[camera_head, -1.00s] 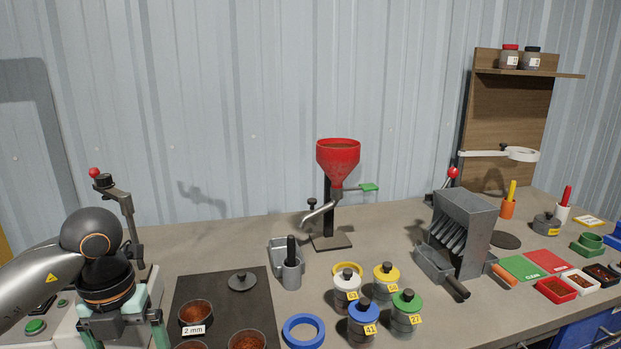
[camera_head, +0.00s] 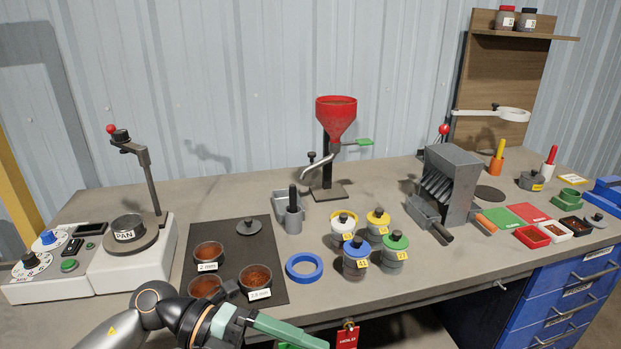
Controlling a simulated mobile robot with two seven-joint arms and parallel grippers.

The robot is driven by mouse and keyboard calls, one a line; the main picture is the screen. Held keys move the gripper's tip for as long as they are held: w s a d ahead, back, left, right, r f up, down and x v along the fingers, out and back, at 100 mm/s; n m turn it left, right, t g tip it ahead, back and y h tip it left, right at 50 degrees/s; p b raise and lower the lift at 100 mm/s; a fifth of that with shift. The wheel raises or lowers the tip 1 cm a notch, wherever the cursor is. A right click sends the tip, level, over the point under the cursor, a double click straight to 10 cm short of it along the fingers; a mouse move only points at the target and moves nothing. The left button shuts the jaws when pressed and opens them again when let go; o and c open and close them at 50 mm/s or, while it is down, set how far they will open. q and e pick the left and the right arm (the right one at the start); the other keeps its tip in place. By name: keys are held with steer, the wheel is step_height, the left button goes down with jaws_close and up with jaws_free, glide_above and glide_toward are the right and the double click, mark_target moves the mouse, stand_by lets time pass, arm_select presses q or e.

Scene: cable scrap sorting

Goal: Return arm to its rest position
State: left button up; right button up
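My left arm comes in at the bottom left, low in front of the bench's front edge. My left gripper (camera_head: 290,332) points right, and the bottom of the picture cuts it. One long pale green finger shows clearly, set off from the middle of the gripper. The other finger is mostly out of view, but the spacing looks open. I see nothing held. My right gripper is not in view.
The bench (camera_head: 110,196) carries a sieve shaker with a pan (camera_head: 128,229), a dark mat (camera_head: 268,285) with bowls, a blue ring (camera_head: 304,267), lidded jars, a red funnel (camera_head: 336,117) and a riffle splitter (camera_head: 450,182). Blue drawers (camera_head: 566,297) stand at right.

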arm_select(q)
steer(key=w+r+n+t+h, duration=0.4)
steer(key=n+t+h, duration=0.3)
steer(key=n+t, duration=0.2)
steer(key=w+a+f+n+t+y+p, duration=0.1)
steer(key=w+a+f+n+t+y, duration=0.15)
steer(key=f+n+t+y, duration=0.45)
steer(key=w+a+f+n+t+y+p, duration=0.1)
steer(key=w+a+f+n+t+y, duration=0.2)
steer(key=n, duration=0.5)
steer(key=s+a+f+n+g+y, duration=0.3)
steer(key=s+f, duration=0.5)
steer(key=f, duration=0.3)
steer(key=s+a+f+n+g+y, duration=0.3)
steer(key=s+a+f+n+y, duration=0.3)
steer(key=f, duration=0.6)
steer(key=s+n, duration=0.1)
steer(key=s, duration=0.1)
steer(key=shift+s+a+p, duration=0.2)
steer(key=shift+s+p, duration=0.2)
steer(key=shift+f, duration=0.1)
